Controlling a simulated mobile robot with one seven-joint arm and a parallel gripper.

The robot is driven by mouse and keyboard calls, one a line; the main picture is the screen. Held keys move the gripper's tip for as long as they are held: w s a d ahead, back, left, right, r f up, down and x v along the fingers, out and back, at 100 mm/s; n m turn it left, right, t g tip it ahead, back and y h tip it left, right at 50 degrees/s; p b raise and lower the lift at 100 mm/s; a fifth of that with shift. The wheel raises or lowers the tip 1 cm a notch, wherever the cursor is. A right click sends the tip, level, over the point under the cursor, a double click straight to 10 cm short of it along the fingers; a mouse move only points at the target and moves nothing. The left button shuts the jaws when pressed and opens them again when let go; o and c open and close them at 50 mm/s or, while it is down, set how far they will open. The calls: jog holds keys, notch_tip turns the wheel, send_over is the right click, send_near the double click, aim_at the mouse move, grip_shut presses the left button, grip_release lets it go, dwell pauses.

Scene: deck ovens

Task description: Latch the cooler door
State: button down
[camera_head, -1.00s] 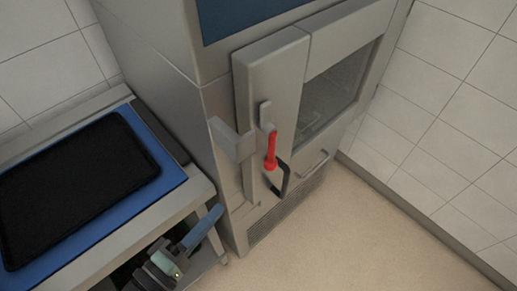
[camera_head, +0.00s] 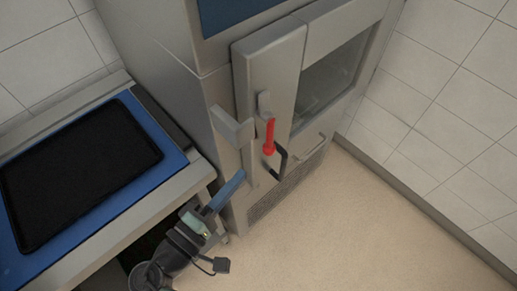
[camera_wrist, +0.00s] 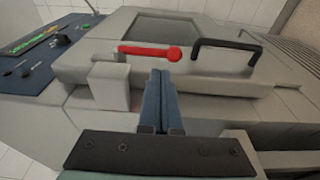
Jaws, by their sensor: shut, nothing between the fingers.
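The cooler door (camera_head: 284,72) is grey with a window and looks closed or nearly closed; I cannot tell if it is fully flush. A red latch lever (camera_head: 269,136) hangs downward on the door's left part, beside a black loop handle (camera_head: 281,163). In the wrist view the red lever (camera_wrist: 150,52) lies across the door, with the black handle (camera_wrist: 226,45) to its right. A grey block-like catch (camera_head: 232,127) sticks out at the left of the lever. My gripper (camera_head: 238,176), with blue fingers, is shut and empty, below the catch. The fingertips (camera_wrist: 160,75) point toward the lever's pivot end and appear apart from it.
A counter with a blue mat (camera_head: 172,169) and a black tray (camera_head: 75,172) stands at the left. A blue control panel (camera_wrist: 45,45) shows in the wrist view. The beige floor (camera_head: 350,225) is open, with a tiled wall (camera_head: 460,120) at the right.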

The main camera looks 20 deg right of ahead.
aim_at(267, 145)
jog(key=p+x, duration=0.1)
jog(key=x, duration=0.7)
jog(key=shift+p, duration=0.4)
jog(key=shift+w+f+b, duration=0.1)
jog(key=shift+f+b, duration=0.1)
jog(key=shift+b, duration=0.25)
